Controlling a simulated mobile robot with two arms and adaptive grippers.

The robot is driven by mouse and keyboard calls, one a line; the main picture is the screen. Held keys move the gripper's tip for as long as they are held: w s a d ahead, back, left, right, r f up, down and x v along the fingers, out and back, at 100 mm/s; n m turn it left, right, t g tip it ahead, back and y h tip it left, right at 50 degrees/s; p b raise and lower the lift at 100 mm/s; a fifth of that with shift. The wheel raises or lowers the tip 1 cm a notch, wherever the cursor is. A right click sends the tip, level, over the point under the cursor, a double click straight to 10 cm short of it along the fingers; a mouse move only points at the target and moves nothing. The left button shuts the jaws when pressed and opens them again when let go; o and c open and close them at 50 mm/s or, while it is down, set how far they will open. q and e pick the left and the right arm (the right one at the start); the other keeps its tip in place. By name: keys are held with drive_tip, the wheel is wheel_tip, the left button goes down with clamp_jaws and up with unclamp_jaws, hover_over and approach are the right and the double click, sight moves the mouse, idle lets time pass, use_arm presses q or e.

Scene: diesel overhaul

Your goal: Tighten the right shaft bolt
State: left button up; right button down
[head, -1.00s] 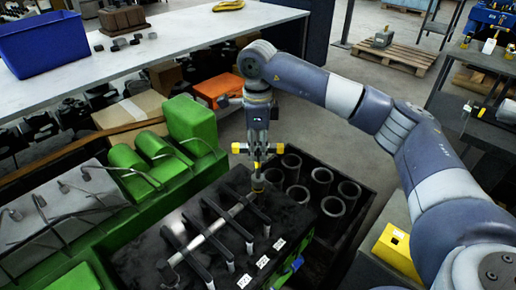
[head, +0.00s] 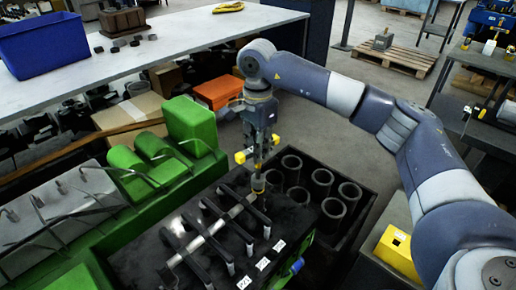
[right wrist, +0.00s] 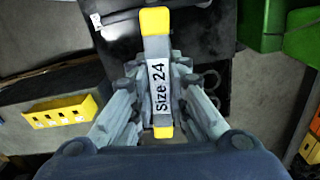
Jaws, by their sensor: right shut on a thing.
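My right gripper (head: 257,149) is shut on a T-shaped wrench (head: 241,157) with yellow handle ends and a yellow socket foot. In the right wrist view the wrench's handle (right wrist: 158,88) reads "Size 24" and lies between the fingers. The wrench stands about upright, its foot at the far right end of the shaft (head: 213,229). The shaft lies across the black engine block (head: 150,255) among several dark rocker arms. The right shaft bolt is hidden beneath the foot, so I cannot tell how it is seated. My left gripper is not in view.
A dark crate (head: 366,187) with several grey cylinder sleeves stands just right of the block. Green engine parts (head: 189,125) rise at the left. Behind is a long workbench (head: 160,50) with a blue bin (head: 42,45). A yellow box (head: 398,248) stands at the right.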

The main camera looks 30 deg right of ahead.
drive_tip(key=n, duration=0.4)
drive_tip(key=shift+n+b, duration=0.35)
drive_tip(key=shift+n, duration=1.75)
drive_tip(key=shift+f, duration=0.1)
drive_tip(key=shift+f+b, duration=0.6)
drive_tip(key=shift+f, duration=0.1)
drive_tip(key=m, duration=0.8)
drive_tip(key=shift+p, duration=0.4)
drive_tip(key=shift+n, duration=0.4)
